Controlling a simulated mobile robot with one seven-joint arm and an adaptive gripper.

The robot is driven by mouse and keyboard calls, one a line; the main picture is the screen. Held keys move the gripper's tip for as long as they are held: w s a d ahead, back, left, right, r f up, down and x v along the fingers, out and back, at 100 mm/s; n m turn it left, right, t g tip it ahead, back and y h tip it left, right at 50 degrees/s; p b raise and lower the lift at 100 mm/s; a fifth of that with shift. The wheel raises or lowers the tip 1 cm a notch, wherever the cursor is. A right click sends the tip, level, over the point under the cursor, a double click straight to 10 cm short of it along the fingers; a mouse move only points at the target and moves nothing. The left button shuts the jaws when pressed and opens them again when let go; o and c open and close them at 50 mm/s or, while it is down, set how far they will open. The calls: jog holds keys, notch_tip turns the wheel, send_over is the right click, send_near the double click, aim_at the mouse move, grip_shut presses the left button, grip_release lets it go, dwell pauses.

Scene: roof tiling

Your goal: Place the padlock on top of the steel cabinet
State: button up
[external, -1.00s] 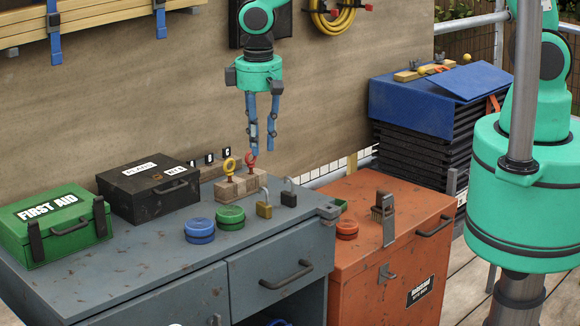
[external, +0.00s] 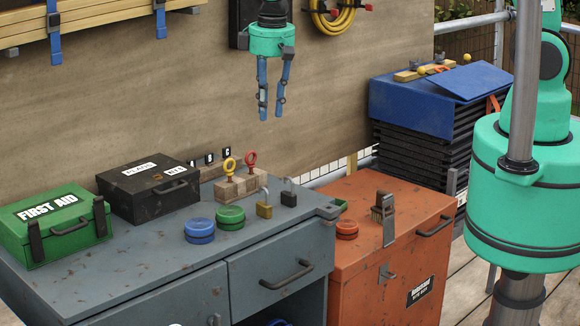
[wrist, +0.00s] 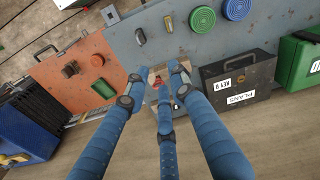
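A brass padlock (external: 264,210) and a dark padlock (external: 288,198) stand side by side on top of the grey steel cabinet (external: 140,255), near its right end. In the wrist view the brass padlock (wrist: 168,23) and the dark padlock (wrist: 140,37) lie beyond the fingertips. My gripper (external: 271,116) hangs in the air above the back of the cabinet, clear of both padlocks. Its blue fingers are spread with nothing between them; the wrist view also shows them apart.
A wooden block (external: 238,186) with yellow and red eye bolts sits behind the padlocks. Blue (external: 199,231) and green (external: 230,218) round lids are left of them. Black (external: 148,190) and green first aid (external: 55,225) boxes fill the left. An orange chest (external: 385,255) adjoins the right.

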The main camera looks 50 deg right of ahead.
jog(key=s+d+r+m+t, duration=0.1)
jog(key=s+d+r, duration=0.1)
jog(key=d+r, duration=0.8)
jog(key=s+d+r+m+t, duration=0.1)
jog(key=s+d+r, duration=0.2)
jog(key=d+r, duration=0.65)
jog(key=s+d+r+m+t, duration=0.1)
jog(key=s+d+r, duration=0.4)
jog(key=s, duration=0.3)
jog(key=s+d+r+m+t, duration=0.1)
jog(key=s+d+r, duration=0.5)
jog(key=s, duration=0.2)
jog(key=shift+s+d+t, duration=0.4)
notch_tip(320, 180, down, 9)
jog(key=b, duration=0.9)
